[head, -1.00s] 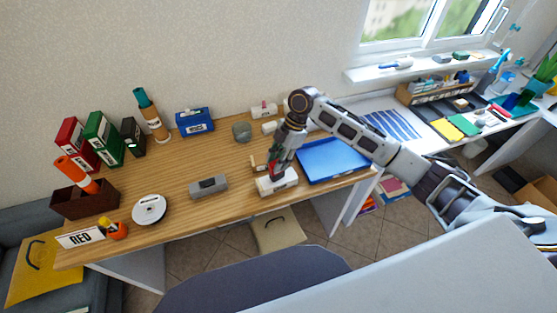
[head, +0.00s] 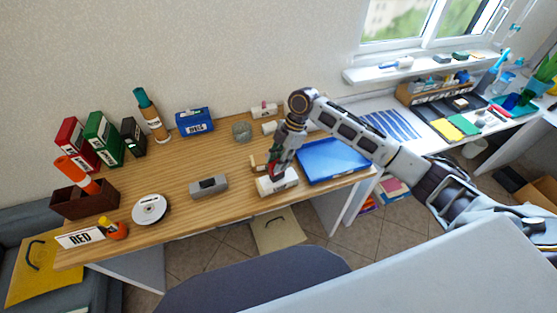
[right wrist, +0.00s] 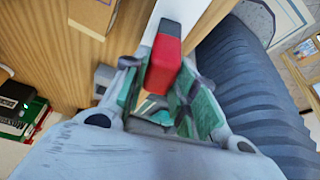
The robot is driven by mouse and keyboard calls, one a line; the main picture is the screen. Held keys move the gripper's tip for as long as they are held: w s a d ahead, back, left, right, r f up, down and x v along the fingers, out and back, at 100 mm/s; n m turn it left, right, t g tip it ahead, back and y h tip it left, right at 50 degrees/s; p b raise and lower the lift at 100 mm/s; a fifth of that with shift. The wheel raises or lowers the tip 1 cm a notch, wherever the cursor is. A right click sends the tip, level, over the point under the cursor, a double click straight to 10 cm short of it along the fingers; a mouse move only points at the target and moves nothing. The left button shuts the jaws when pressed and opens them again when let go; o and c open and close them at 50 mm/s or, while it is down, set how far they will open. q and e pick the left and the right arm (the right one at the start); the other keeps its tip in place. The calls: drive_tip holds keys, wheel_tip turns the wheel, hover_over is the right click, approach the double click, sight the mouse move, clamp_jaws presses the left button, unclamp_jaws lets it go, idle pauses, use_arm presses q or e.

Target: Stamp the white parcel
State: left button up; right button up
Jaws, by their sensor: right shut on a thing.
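A white parcel (head: 284,186) lies near the front edge of the wooden desk; it also shows in the right wrist view (right wrist: 184,14). My right gripper (head: 273,172) is above the parcel and shut on a red stamp (right wrist: 164,64). The gripper hides part of the parcel, and I cannot tell whether stamp and parcel touch. My left gripper is not in view.
A small brown block (head: 255,162) lies beside the gripper. A blue tray (head: 335,160) is to the right, a grey box (head: 208,187) to the left. A chair (head: 255,282) is in front.

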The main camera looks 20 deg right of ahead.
drive_tip(key=shift+f, duration=0.35)
idle(1.1)
drive_tip(key=shift+r+p, duration=2.4)
drive_tip(key=shift+r, duration=0.05)
drive_tip(key=shift+r+p, duration=0.8)
drive_tip(key=shift+r, duration=0.3)
